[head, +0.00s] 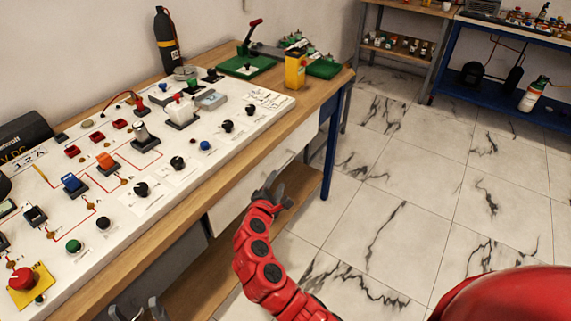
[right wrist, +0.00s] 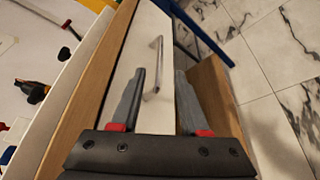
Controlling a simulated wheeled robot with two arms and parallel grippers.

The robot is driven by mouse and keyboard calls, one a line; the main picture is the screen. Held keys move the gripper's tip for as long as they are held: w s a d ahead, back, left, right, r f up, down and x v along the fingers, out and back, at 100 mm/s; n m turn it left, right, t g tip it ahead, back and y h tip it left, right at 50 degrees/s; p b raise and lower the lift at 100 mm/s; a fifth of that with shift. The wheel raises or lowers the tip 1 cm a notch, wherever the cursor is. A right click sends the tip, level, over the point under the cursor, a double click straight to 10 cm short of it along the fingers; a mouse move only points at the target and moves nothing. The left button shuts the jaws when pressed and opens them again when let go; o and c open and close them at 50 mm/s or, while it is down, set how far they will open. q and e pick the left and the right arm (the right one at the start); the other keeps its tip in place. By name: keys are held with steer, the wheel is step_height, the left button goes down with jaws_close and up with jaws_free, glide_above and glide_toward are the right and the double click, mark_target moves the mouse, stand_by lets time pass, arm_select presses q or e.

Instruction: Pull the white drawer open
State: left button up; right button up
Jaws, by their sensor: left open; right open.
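The white drawer (head: 234,207) is under the wooden bench top, and its front looks about flush with the bench's front. My right gripper (head: 270,187) is in front of it, with the fingers pointing at the drawer front. In the right wrist view the drawer front (right wrist: 137,50) fills the middle, and its thin metal bar handle (right wrist: 158,62) shows between the two spread fingers of the right gripper (right wrist: 160,75). The fingers are open, and I cannot tell whether they touch the handle. My left gripper (head: 139,312) is open and empty at the bottom edge, partly cut off.
A white panel (head: 185,150) with switches and knobs lies on the bench top. A blue bench leg (head: 332,150) stands right of the drawer, and a wooden lower shelf (head: 205,275) runs below. The tiled floor (head: 400,190) to the right is clear.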

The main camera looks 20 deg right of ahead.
mark_target(285, 164)
steer(key=x, duration=1.1)
steer(key=shift+a, duration=0.1)
jaws_close()
stand_by(1.1)
